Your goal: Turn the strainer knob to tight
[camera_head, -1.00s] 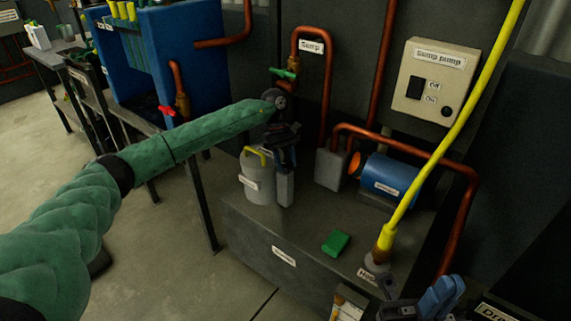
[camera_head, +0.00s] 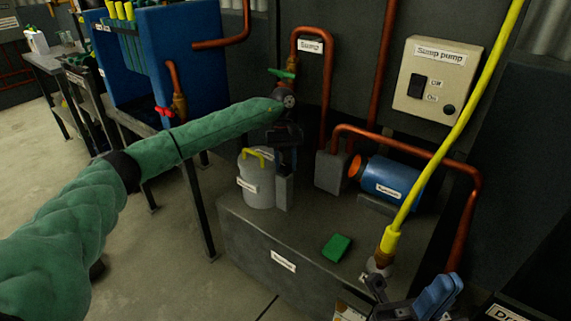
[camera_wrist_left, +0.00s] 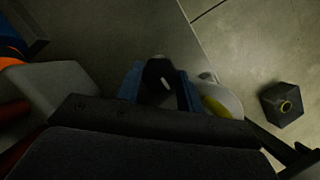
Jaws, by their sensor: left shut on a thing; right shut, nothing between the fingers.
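My left gripper (camera_head: 285,160) points down over a grey block (camera_head: 284,192) beside the lidded canister. In the left wrist view, its blue fingers (camera_wrist_left: 161,88) are shut on a black knob (camera_wrist_left: 158,76) with a short white line on it, which looks like the strainer knob. In the head view, the gripper and my arm hide the knob. I cannot read a tight mark. My right gripper (camera_head: 425,299) is shut and empty at the lower right, in front of the yellow hose's foot.
The grey canister (camera_head: 259,190) with a yellow handle stands close left of the block. A blue motor (camera_head: 389,182), copper pipes, a green sponge (camera_head: 337,247) and a yellow hose (camera_head: 433,165) are to the right.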

